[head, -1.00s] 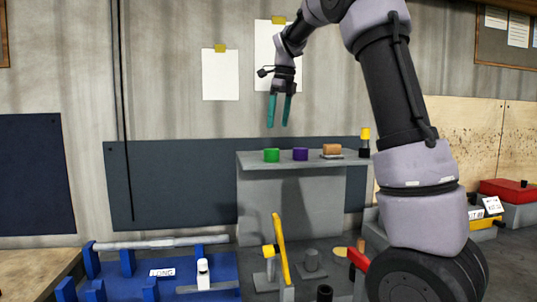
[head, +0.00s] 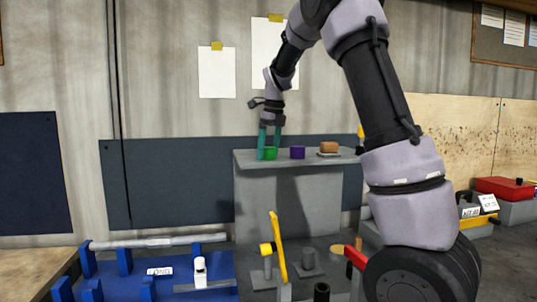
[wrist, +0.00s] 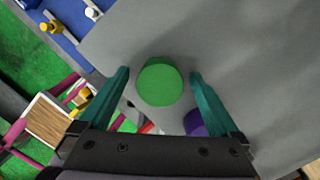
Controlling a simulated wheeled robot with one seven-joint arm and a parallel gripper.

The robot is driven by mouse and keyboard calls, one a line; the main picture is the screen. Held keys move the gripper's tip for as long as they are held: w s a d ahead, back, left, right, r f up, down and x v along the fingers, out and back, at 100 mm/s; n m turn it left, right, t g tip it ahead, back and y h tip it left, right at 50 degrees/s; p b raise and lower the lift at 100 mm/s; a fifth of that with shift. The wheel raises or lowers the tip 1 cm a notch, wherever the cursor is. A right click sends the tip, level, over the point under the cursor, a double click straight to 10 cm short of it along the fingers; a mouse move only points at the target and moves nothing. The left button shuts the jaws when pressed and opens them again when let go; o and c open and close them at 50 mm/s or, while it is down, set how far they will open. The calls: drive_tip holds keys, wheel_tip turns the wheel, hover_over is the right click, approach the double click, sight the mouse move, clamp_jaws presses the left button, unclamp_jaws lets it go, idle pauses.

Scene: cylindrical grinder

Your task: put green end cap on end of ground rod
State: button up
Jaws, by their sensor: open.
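The green end cap (head: 270,153) stands on the left part of a raised grey shelf (head: 250,166). In the wrist view the green cap (wrist: 160,83) shows its round top between the two teal fingers, with gaps on both sides. My gripper (head: 269,150) is open and lowered over the cap, its fingers reaching close to the shelf top. The ground rod (head: 160,242) lies across blue supports on the blue fixture at the lower left, behind a label. A purple cap (head: 297,152) stands just right of the green one.
An orange-brown block (head: 329,147) sits further right on the shelf. A yellow lever (head: 278,247) and several small posts stand below in front of the shelf. A red box (head: 503,188) is at far right.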

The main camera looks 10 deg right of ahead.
drive_tip(key=shift+c, duration=0.3)
drive_tip(key=c, duration=1.4)
